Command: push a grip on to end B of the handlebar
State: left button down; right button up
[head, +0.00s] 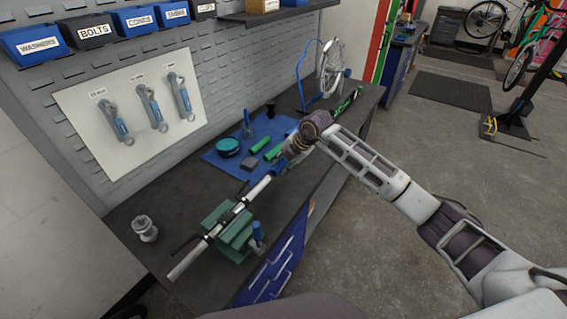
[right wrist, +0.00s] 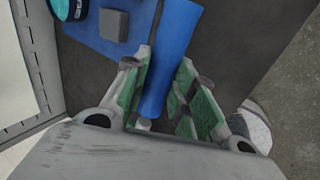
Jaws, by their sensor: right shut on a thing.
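The handlebar (head: 205,246), a pale metal bar with black levers, is clamped in a green vise (head: 235,238) on the bench. My right gripper (head: 286,163) is at the bar's far end, near the bench's front edge. It is shut on a blue grip (right wrist: 172,60), which also shows in the head view (head: 279,168). In the head view the blue grip looks in line with the bar. A small pale piece at its lower end in the right wrist view may be the bar; I cannot tell how far the grip is on. No end lettering is readable. My left gripper is out of view.
A glass jar (head: 144,228) stands at the left. A wheel (head: 330,68) stands at the far end.

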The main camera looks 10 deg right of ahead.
aim_at(262, 185)
jog(key=shift+s+a+p, duration=0.45)
jog(key=shift+s+a, duration=0.7)
jog(key=shift+a, duration=0.05)
dwell(1.1)
jog(key=shift+s+a+p, duration=0.55)
jog(key=shift+s+a, duration=2.45)
jog(key=shift+s, duration=0.05)
dwell(2.7)
